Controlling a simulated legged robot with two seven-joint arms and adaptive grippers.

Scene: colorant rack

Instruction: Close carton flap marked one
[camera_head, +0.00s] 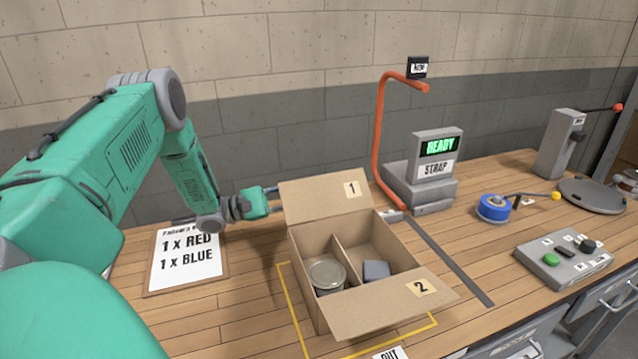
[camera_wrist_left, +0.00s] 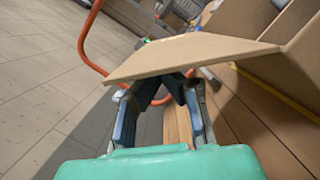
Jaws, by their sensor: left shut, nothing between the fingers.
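The open carton (camera_head: 309,292) stands on the bench. Its flap marked 1 (camera_head: 322,205) stands raised at the back, tilted outward. The flap marked 2 (camera_head: 385,305) is folded outward at the front. My left gripper (camera_head: 275,198) is shut and empty, at the left edge of flap 1 and partly behind it. In the left wrist view flap 1 (camera_wrist_left: 190,55) crosses in front of the gripper (camera_wrist_left: 165,90) and hides its fingertips; I cannot tell whether they touch. My right gripper is not in view.
A can (camera_head: 327,274) and a grey-blue block (camera_head: 376,269) sit in separate compartments. An order board (camera_head: 187,270) lies left. An orange post (camera_head: 378,140) and a strap machine (camera_head: 425,180) stand behind right.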

